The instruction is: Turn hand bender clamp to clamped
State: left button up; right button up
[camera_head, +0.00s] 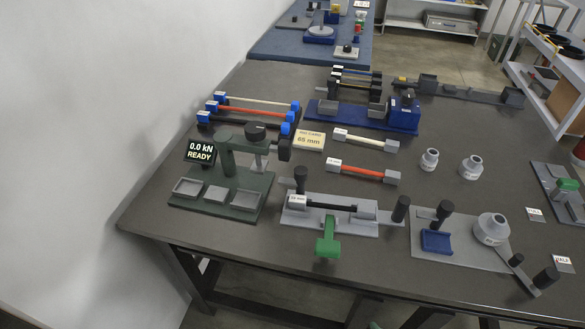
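What looks like the hand bender stands at the table's front right, on a grey base plate (460,253). It carries a round light-grey former (491,229) with small dark lettering. A lever with a black grip (545,277) reaches out past the front edge. A blue block (436,241) sits at the left of the plate, with an upright black knob (445,209) behind it. I take the block and knob as the clamp, but cannot tell its setting. Neither of my grippers is in view.
Left of it is a grey fixture (330,215) with a black-sleeved sample and a green handle (328,240). A green press (220,190) with a "0.0 kN READY" display stands further left. Grey cylinders (472,167) stand behind. White labelled cards (535,214) lie right.

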aim_at(301, 172)
jog(key=l+u, duration=0.2)
jog(key=u, duration=0.15)
jog(key=l+u, duration=0.15)
jog(key=u, duration=0.2)
jog(key=k+l+u, duration=0.15)
jog(key=u, duration=0.25)
